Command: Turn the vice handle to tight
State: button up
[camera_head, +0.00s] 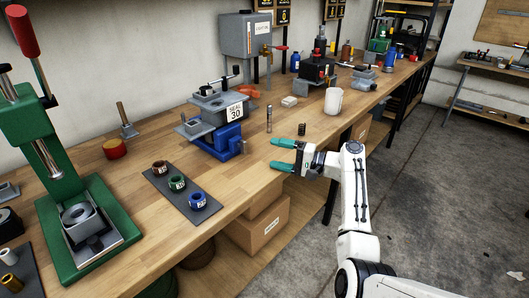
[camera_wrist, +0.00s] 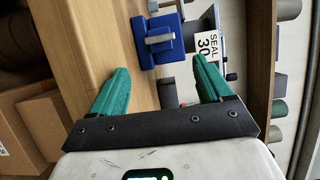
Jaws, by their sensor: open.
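I cannot tell the handle's exact angle.
A threaded rod (camera_head: 269,119) and a dark spring (camera_head: 301,129) stand on the bench near my gripper. Three rings lie on a dark mat (camera_head: 166,190) to the left. Cardboard boxes (camera_head: 262,230) sit below the bench.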

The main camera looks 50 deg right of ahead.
jog(key=shift+v, duration=1.15)
jog(key=shift+s+d, duration=0.1)
